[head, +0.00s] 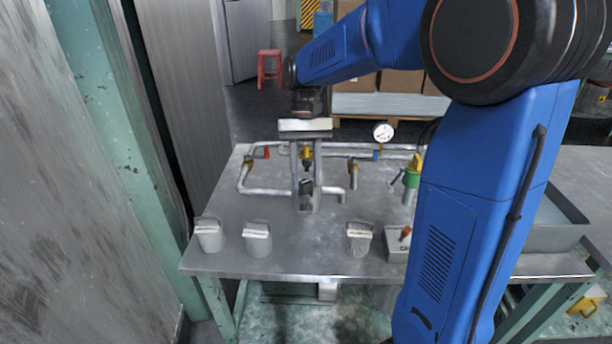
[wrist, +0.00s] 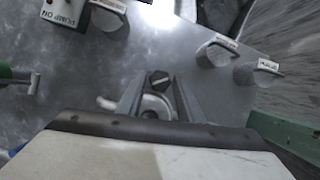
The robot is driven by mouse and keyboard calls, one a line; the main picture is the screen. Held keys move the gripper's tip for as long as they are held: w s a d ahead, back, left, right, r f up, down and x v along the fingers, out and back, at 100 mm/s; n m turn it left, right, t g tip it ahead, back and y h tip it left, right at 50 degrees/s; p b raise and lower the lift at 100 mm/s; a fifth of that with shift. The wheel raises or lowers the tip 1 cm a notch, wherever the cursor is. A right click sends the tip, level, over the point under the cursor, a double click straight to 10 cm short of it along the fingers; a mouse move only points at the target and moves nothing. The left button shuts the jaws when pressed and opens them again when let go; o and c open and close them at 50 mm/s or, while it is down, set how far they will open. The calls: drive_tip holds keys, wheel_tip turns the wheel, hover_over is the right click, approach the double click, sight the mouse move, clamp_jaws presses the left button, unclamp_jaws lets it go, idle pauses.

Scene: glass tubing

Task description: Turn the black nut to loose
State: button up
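The black nut (head: 306,187) shows in the head view between my gripper's fingers, over the table's middle. In the wrist view the nut (wrist: 158,78) is a small dark round piece with a pale slot across it, above a grey curved part. My gripper (head: 306,206) points down, with one finger on each side of the nut. In the wrist view my gripper's fingers (wrist: 158,82) stand apart, with visible gaps beside the nut. Contact with the nut cannot be made out. The fingers partly hide the pipe fitting.
Pipes (head: 265,191) run around and behind my gripper on the metal table (head: 300,265). A pressure gauge (head: 383,132) and a green valve (head: 411,180) stand right. Several labelled grey cups (head: 257,240) and a switch box (head: 397,247) line the front edge.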

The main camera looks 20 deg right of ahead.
drive_tip(key=shift+o, duration=0.7)
drive_tip(key=v, duration=1.7)
drive_tip(key=shift+r, duration=0.25)
drive_tip(key=shift+c, duration=0.2)
drive_tip(key=s+f+m, duration=0.1)
drive_tip(key=s+f, duration=0.1)
drive_tip(key=f, duration=0.3)
drive_tip(key=s+a+f+m, duration=0.1)
drive_tip(key=s+f, duration=0.1)
drive_tip(key=f, duration=0.4)
drive_tip(key=s+a+f+m, duration=0.1)
drive_tip(key=s+f, duration=0.1)
drive_tip(key=f, duration=0.3)
drive_tip(key=shift+s+f+m+y, duration=0.2)
drive_tip(key=shift+s+m+y, duration=0.05)
drive_tip(key=shift+m+y, duration=0.15)
